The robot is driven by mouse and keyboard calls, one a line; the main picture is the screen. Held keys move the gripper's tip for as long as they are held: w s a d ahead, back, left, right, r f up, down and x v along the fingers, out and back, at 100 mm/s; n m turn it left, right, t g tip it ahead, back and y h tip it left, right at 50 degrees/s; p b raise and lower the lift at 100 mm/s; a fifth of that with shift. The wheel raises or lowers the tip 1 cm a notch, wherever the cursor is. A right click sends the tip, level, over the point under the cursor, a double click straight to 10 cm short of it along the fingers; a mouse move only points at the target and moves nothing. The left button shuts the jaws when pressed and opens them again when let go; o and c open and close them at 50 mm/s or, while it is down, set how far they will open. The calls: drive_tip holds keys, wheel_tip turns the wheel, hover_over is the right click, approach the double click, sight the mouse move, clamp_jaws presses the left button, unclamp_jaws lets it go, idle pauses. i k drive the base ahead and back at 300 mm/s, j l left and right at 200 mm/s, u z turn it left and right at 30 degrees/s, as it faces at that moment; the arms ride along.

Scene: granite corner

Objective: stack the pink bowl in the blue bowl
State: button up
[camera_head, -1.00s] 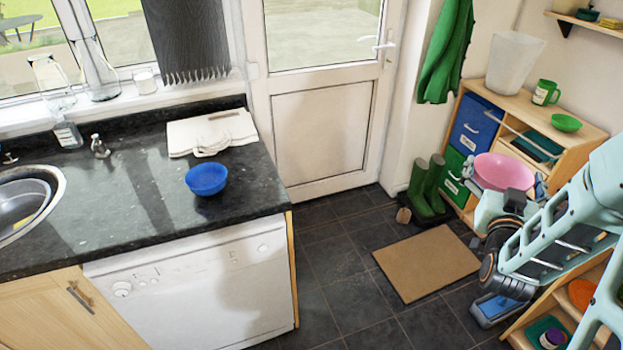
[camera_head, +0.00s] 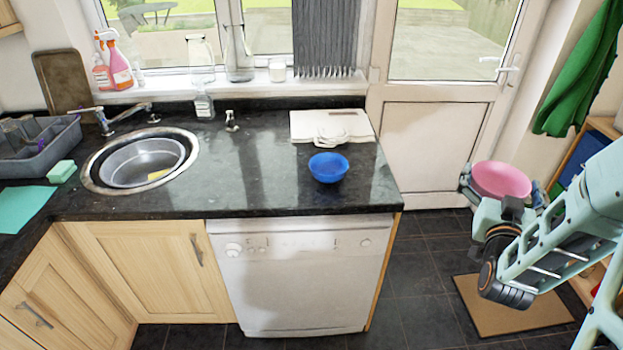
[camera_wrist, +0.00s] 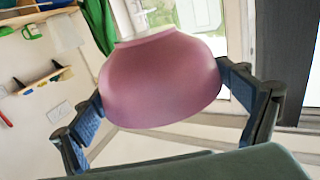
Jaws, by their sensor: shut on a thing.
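The pink bowl (camera_head: 501,180) is in my gripper (camera_head: 503,187) at the right of the head view, in the air beside the counter. In the wrist view the pink bowl (camera_wrist: 162,82) fills the middle, with a blue-padded finger of my gripper (camera_wrist: 165,100) at each side of it. The gripper is shut on it. The blue bowl (camera_head: 328,168) stands upright and looks empty on the dark counter, near its right end. It is well to the left of my gripper and apart from it.
A white board (camera_head: 332,126) with a cloth on it lies behind the blue bowl. The dark counter (camera_head: 250,185) is clear to the bowl's left, up to the sink (camera_head: 140,162). A door (camera_head: 435,140) stands behind, and a brown mat (camera_head: 505,308) lies on the floor.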

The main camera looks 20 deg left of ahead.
sight(328, 170)
drive_tip(key=j+u, duration=0.15)
drive_tip(key=j, duration=0.15)
drive_tip(key=k+j+u, duration=0.1)
drive_tip(key=j, duration=0.25)
drive_tip(key=k+j, duration=0.1)
drive_tip(key=j, duration=0.55)
drive_tip(key=i+j, duration=0.3)
drive_tip(key=i, duration=0.15)
drive_tip(key=j+u, duration=0.05)
